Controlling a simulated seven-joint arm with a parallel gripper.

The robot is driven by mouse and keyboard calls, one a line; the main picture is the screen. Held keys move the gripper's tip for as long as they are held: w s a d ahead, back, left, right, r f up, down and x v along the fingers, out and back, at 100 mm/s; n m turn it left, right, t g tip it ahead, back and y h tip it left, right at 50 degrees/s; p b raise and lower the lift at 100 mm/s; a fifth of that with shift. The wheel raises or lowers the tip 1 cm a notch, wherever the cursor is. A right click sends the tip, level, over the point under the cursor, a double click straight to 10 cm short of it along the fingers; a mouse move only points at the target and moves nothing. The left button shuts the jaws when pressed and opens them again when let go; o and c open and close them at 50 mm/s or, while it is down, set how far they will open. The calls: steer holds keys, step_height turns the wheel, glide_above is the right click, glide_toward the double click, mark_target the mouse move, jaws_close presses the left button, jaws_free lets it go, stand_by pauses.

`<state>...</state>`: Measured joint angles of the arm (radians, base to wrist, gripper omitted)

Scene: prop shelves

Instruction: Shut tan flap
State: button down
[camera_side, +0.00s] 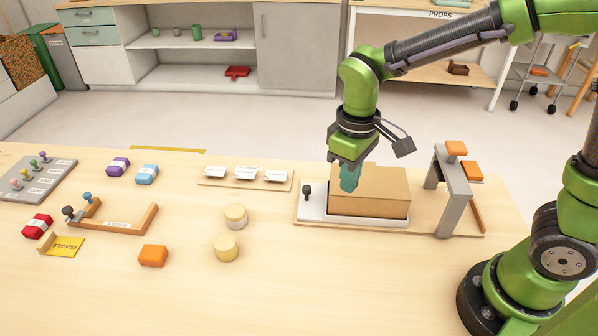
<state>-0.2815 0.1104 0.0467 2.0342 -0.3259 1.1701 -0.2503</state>
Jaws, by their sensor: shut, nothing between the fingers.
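A tan box (372,207) sits on a white tray on a wooden board, right of centre. Its tan top (385,180) slopes and looks like the flap, but I cannot tell how far it stands open. My gripper (349,188) points down at the left part of the box, its fingers shut and empty. The fingers overlap the box in this view, hiding part of its top and left end. I cannot tell whether they touch it.
A grey gate (452,190) with an orange block on top stands right of the box. A black knob (307,191) stands left of it. White labelled pieces (245,173), yellow cylinders (227,247) and an orange block (153,255) lie further left. The front table is clear.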

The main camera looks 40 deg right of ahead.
steer(key=shift+r, duration=0.1)
steer(key=shift+r, duration=2.45)
steer(key=s+d+r+m+t+y, duration=0.2)
steer(key=s+d+r+m+t, duration=0.2)
steer(key=s+d+m+t, duration=0.3)
steer(key=shift+s+d+r, duration=0.3)
steer(key=shift+s+r, duration=0.1)
steer(key=shift+s, duration=0.25)
